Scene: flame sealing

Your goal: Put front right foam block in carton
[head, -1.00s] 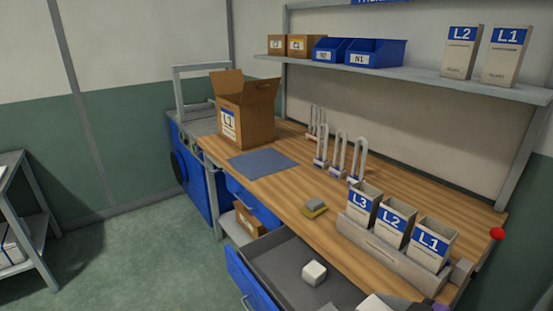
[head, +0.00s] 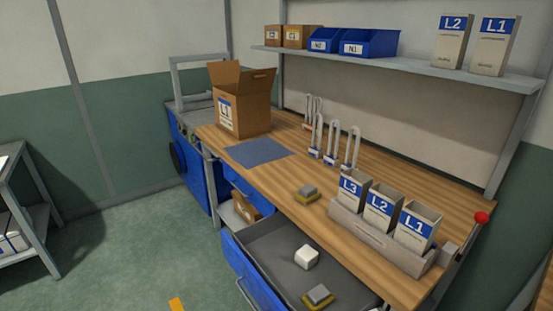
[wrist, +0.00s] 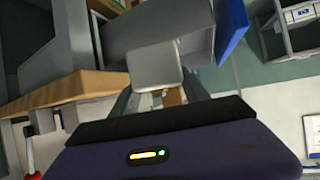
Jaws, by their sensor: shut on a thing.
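The open brown carton (head: 240,106) stands upright at the far left end of the wooden bench, flaps up. In the wrist view my gripper (wrist: 157,94) is shut on a pale foam block (wrist: 154,66); the fingertips are partly hidden. My gripper is out of the head view. A white foam block (head: 306,258) lies in the open drawer (head: 270,238). The drawer, with its blue front, also shows beyond the held block in the wrist view (wrist: 232,25).
A grey-yellow pad (head: 318,295) lies in the drawer and a similar one (head: 307,193) on the bench. A rack (head: 375,238) holds labelled boxes at the right. Upright looped holders (head: 333,142) stand near the wall. A blue mat (head: 258,152) lies beside the carton.

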